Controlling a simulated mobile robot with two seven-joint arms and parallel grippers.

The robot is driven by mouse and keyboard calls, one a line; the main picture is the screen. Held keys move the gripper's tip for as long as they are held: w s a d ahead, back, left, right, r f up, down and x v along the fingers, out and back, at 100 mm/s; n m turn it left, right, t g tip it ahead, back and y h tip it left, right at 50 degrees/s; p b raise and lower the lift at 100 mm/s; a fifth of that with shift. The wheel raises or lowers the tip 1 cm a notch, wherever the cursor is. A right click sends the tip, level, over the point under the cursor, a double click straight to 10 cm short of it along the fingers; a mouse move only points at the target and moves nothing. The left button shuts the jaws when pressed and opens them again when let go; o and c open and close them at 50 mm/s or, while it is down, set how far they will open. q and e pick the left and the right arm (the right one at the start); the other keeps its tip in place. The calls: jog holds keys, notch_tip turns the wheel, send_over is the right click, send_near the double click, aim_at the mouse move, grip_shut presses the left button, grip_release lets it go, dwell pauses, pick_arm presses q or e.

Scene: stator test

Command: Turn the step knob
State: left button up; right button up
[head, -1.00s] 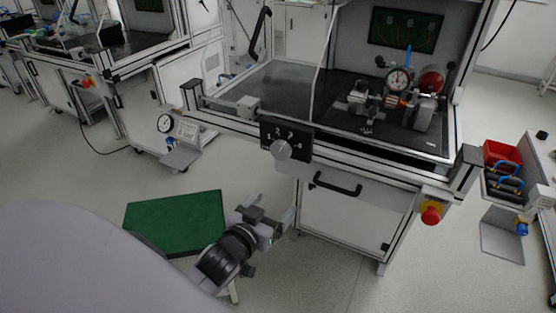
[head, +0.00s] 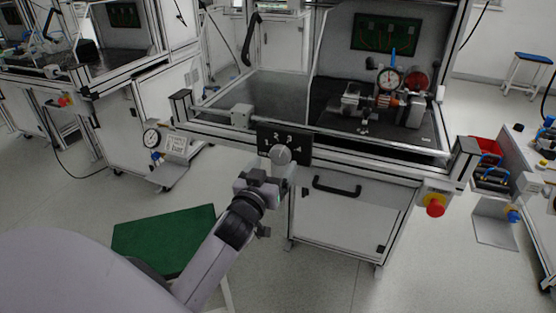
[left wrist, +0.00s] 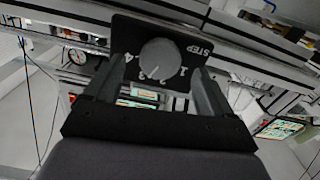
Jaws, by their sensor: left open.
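The step knob (head: 280,155) is a grey round knob on a black plate (head: 264,136) marked with numbers, on the front rail of the bench. In the left wrist view the knob (left wrist: 160,60) sits between my left gripper's two fingers (left wrist: 157,74). The plate's lettering reads STEP, upside down. The white mark on the knob points down among the middle numbers; I cannot tell exactly which. In the head view my open left gripper (head: 279,174) is just below and in front of the knob. Contact between fingers and knob cannot be made out. My right gripper is out of view.
A black handle (head: 337,187) and a red emergency button (head: 435,206) are on the bench front, right of the knob. A dial gauge (head: 389,80) stands inside the bench. A green-topped stool (head: 165,240) stands on the floor at lower left.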

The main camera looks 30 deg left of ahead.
aim_at(279, 159)
pick_arm(q)
jog(key=shift+x, duration=1.9)
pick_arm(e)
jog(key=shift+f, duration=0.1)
pick_arm(q)
jog(key=c, duration=1.1)
jog(key=shift+o, duration=0.2)
